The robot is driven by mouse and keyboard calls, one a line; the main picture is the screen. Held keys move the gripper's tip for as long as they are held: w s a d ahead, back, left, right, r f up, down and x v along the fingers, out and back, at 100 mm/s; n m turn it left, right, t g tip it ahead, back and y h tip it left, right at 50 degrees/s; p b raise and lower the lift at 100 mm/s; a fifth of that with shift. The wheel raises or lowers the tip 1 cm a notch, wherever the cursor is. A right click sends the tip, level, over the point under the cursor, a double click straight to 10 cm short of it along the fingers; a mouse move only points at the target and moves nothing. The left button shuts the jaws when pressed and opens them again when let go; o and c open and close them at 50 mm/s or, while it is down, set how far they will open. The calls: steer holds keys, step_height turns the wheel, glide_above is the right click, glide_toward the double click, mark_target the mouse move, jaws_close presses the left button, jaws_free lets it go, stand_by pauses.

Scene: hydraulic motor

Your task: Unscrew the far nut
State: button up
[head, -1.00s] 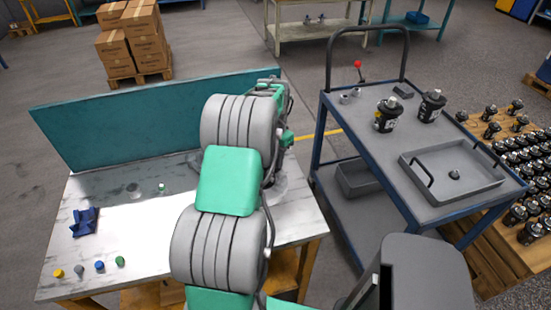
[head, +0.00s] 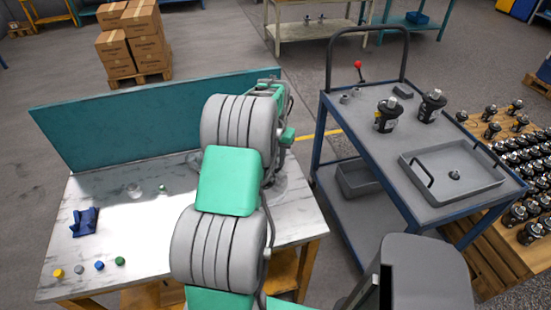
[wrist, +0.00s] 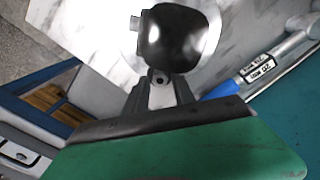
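In the wrist view, a black rounded body (wrist: 177,38), which looks like a motor, is over the white marbled table, with a small pale metal end (wrist: 135,22) at its left. I cannot tell whether that end is the far nut. The fingers of my gripper (wrist: 158,85) point at the black body and overlap its lower edge. The gap between the fingers is not clear, nor is any contact. In the head view my arm hides my gripper and the work spot at the right of the table (head: 110,215).
A blue-handled tool (wrist: 223,88) lies right of my gripper in the wrist view. A trolley (head: 375,150) with two motors stands right.

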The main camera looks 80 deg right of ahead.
steer(key=m, duration=0.5)
steer(key=shift+m, duration=0.3)
steer(key=m, duration=0.4)
steer(key=shift+c, duration=0.2)
jaws_close()
steer(key=n, duration=0.5)
